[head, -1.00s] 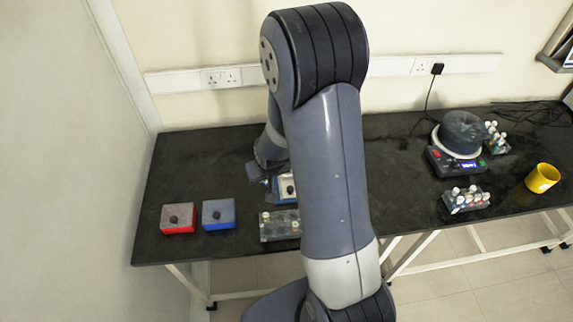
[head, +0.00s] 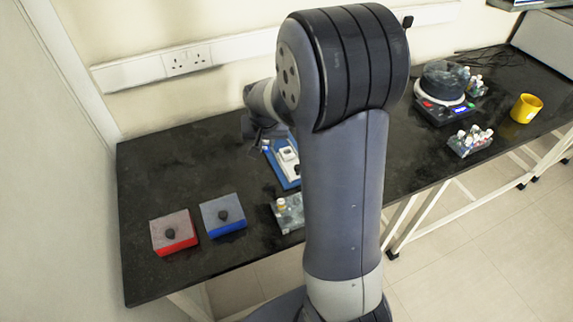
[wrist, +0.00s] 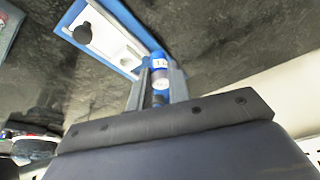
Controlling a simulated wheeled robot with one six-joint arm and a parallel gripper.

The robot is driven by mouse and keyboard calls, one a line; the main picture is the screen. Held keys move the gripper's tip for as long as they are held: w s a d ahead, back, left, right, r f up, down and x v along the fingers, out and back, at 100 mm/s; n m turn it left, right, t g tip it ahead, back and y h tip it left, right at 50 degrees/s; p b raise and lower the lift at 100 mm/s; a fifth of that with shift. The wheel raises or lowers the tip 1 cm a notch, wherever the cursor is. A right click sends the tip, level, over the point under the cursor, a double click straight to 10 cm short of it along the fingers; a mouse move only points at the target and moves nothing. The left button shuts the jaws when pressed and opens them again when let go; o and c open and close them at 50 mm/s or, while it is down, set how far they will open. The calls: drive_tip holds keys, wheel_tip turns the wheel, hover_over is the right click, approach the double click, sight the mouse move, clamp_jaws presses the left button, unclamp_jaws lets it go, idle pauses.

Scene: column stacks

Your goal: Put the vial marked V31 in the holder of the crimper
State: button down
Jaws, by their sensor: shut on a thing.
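My gripper (wrist: 159,85) is shut on a vial (wrist: 160,66) with a blue top and a white label; the label's full text is not readable. In the head view my gripper (head: 260,138) is a dark shape at the far side of the arm, above the bench, with a speck of blue at its tip. The crimper (head: 285,160), a blue base with a white top, is just to its right, partly behind my arm. In the wrist view the crimper (wrist: 104,37) shows a black knob and a round hole in its white plate, beside the held vial. The vial appears outside that hole.
A grey rack (head: 290,213) with vials is partly hidden by my arm. A red box (head: 174,232) and a blue box (head: 223,215) stand front left. At right are a balance (head: 446,103), a vial rack (head: 469,142) and a yellow cup (head: 526,108). The back-left bench is clear.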

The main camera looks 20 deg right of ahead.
drive_tip(key=w+d+r+m+g+h+b, duration=0.1)
drive_tip(key=d+r+m+h+b, duration=0.15)
drive_tip(key=d+m+b, duration=0.35)
drive_tip(key=shift+n, duration=0.3)
drive_tip(key=shift+w+d+f+p, duration=0.15)
drive_tip(key=shift+f+p, duration=0.2)
drive_tip(key=shift+f, duration=1.8)
drive_tip(key=shift+d+f+p, duration=0.15)
drive_tip(key=shift+f+p, duration=0.15)
drive_tip(key=shift+f, duration=1.8)
drive_tip(key=c, duration=1.3)
unclamp_jaws()
drive_tip(key=shift+r, duration=0.1)
drive_tip(key=shift+r, duration=0.2)
drive_tip(key=v, duration=1.1)
drive_tip(key=shift+s+r+p, duration=0.2)
drive_tip(key=shift+r+p, duration=0.15)
drive_tip(key=shift+p, duration=0.05)
drive_tip(key=shift+d, duration=0.1)
